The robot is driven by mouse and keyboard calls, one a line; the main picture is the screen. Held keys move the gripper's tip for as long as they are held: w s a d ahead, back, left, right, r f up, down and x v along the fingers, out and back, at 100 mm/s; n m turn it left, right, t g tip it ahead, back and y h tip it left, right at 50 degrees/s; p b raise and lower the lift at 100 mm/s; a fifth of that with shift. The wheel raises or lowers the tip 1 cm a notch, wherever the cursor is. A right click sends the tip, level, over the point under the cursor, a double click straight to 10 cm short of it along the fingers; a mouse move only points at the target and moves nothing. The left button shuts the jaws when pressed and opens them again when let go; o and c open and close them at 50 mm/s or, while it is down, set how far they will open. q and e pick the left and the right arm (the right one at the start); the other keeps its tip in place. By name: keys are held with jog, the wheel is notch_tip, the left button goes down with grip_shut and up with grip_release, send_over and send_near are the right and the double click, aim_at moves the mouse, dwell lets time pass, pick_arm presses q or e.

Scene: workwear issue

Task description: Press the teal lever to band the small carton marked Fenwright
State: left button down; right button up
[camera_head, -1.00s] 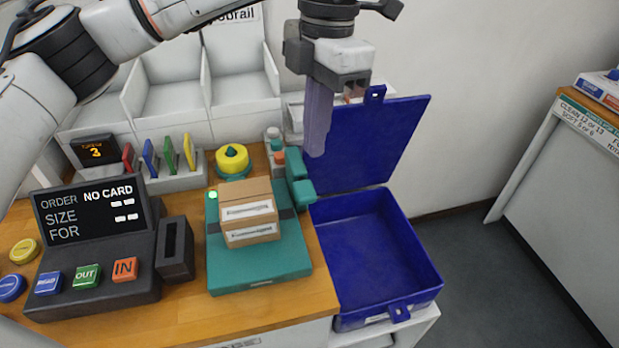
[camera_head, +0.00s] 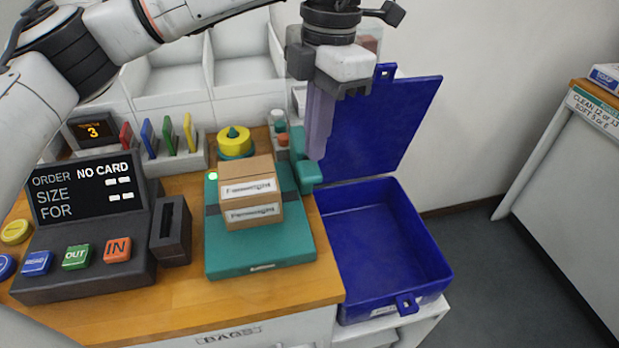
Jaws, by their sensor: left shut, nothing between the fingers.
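The small cardboard carton (camera_head: 248,170), with white labels that seem to read Fenwright, sits on the teal banding machine (camera_head: 262,258). The teal lever (camera_head: 308,174) stands at the machine's back right corner. My left gripper (camera_head: 317,156) is shut and empty, pointing down, its fingertips at the lever in the picture and covering part of it. I cannot tell whether they touch it. A green light (camera_head: 212,176) glows at the machine's left edge. My right gripper is not in view.
An open, empty blue case (camera_head: 385,240) stands right of the machine, its raised lid (camera_head: 400,125) close behind my left gripper. A dark order panel (camera_head: 88,190) reading NO CARD and a yellow round item (camera_head: 235,142) are on the wooden counter (camera_head: 190,280).

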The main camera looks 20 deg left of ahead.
aim_at(315, 167)
pick_arm(q)
jog(key=shift+f+b, duration=0.3)
jog(key=shift+f, duration=0.5)
jog(key=shift+s, duration=0.1)
jog(key=shift+f+b, duration=1.35)
jog(key=shift+f, duration=0.65)
jog(key=shift+w+d+r+p, duration=0.3)
jog(key=shift+w+d+p, duration=0.15)
jog(key=shift+w+p, duration=0.15)
jog(key=shift+w+d+r+p, duration=0.25)
jog(key=shift+w+d+p, duration=0.15)
jog(key=shift+w+p, duration=0.2)
